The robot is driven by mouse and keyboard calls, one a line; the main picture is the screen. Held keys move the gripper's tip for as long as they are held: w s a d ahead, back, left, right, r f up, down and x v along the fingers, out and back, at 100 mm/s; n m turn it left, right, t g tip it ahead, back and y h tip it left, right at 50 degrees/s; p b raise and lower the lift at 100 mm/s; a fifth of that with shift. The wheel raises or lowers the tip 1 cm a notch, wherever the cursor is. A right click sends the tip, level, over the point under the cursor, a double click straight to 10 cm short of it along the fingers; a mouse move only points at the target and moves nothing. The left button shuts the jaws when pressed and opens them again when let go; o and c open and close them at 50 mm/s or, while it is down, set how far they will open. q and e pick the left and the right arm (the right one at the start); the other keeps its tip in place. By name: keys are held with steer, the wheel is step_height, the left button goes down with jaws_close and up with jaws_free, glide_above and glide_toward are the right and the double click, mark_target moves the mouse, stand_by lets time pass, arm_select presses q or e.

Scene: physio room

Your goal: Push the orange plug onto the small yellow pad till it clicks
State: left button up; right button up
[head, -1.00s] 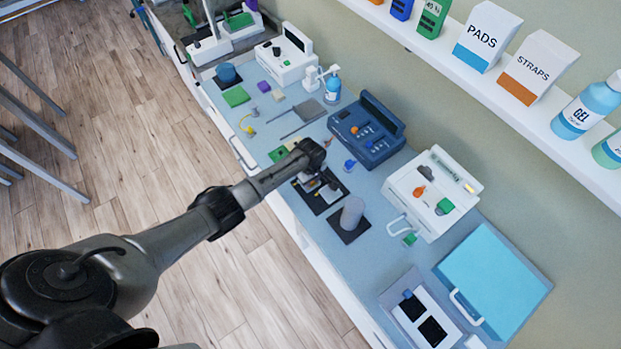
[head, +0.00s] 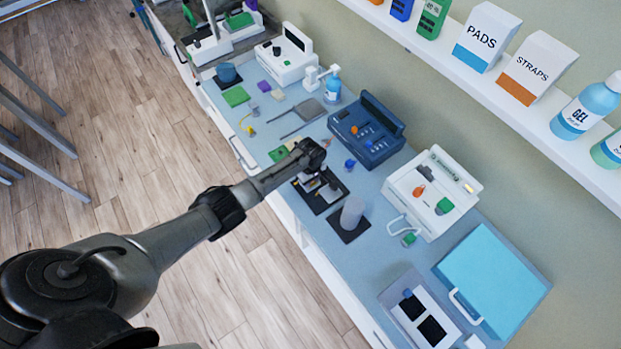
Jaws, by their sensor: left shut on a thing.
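My left gripper (head: 314,184) is low over a black mat (head: 331,194) near the counter's front edge. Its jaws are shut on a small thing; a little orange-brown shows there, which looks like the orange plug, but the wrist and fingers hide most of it. A pale yellowish patch shows by the fingertips. I cannot tell whether this is the small yellow pad, or whether the plug touches it. My right gripper is not in view.
A grey cylinder (head: 352,213) stands on a dark mat just right of the gripper. A dark blue unit (head: 368,128) is behind it, and a white unit (head: 434,192) further right. A green pad (head: 278,154) lies left of the gripper.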

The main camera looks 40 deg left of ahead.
arm_select(q)
steer(key=o, duration=0.8)
steer(key=shift+r, duration=0.15)
steer(key=shift+r+p, duration=0.6)
steer(key=shift+p, duration=0.2)
steer(key=shift+r+p, duration=2.8)
steer(key=shift+p, duration=0.35)
